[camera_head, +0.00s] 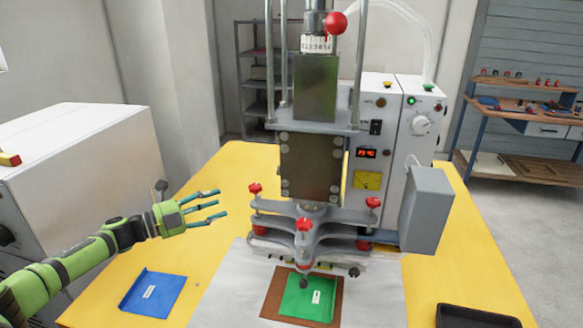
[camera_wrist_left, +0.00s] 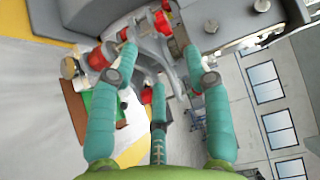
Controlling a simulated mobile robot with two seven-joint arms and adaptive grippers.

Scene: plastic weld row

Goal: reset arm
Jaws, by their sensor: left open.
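My left gripper (camera_head: 203,208) comes in from the left in the head view, above the yellow table and left of the welding press. Its teal fingers are spread and empty. In the left wrist view the open fingers (camera_wrist_left: 158,85) point toward the press, with its red knobs and grey arms beyond them. The press (camera_head: 312,165) stands upright in the middle of the table. My right gripper is not in either view.
A green piece (camera_head: 309,297) lies on a brown plate (camera_head: 272,304) under the press. A blue piece (camera_head: 152,293) lies at the left on the yellow table (camera_head: 464,262). A black tray (camera_head: 478,317) is at front right. A white machine (camera_head: 85,170) stands left.

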